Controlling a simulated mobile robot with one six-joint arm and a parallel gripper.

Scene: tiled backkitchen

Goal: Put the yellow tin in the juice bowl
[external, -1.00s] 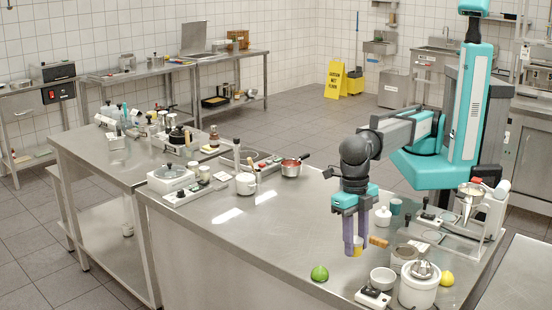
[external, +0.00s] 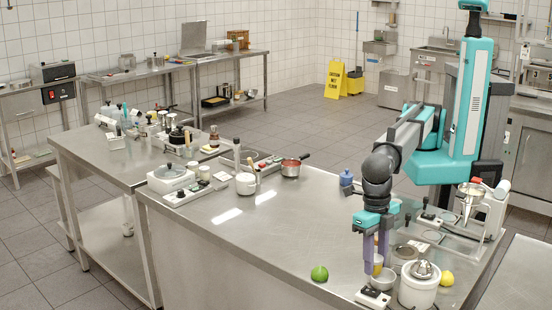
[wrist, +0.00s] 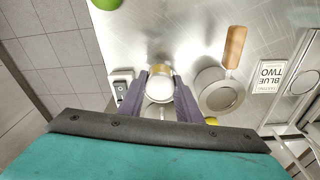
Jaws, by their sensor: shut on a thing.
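My gripper (external: 376,264) is shut on the yellow tin (external: 378,264), which hangs upright between the fingers. In the wrist view, a yellow band of the tin (wrist: 160,70) shows between my fingertips, beside a pale round shape. The small white bowl (external: 383,282) stands on the steel counter just below the tin in the external view, beside the juicer (external: 418,288). The tin's lower end overlaps the bowl's rear rim in that view. I cannot tell whether they touch or how far apart they are.
A black-and-white switch box (external: 373,298) stands close by the bowl at the counter's front edge. A green lime (external: 319,273) lies to the left and a lemon (external: 447,278) to the right. A wooden-handled round pan (wrist: 235,45) is nearby. The counter's left middle is clear.

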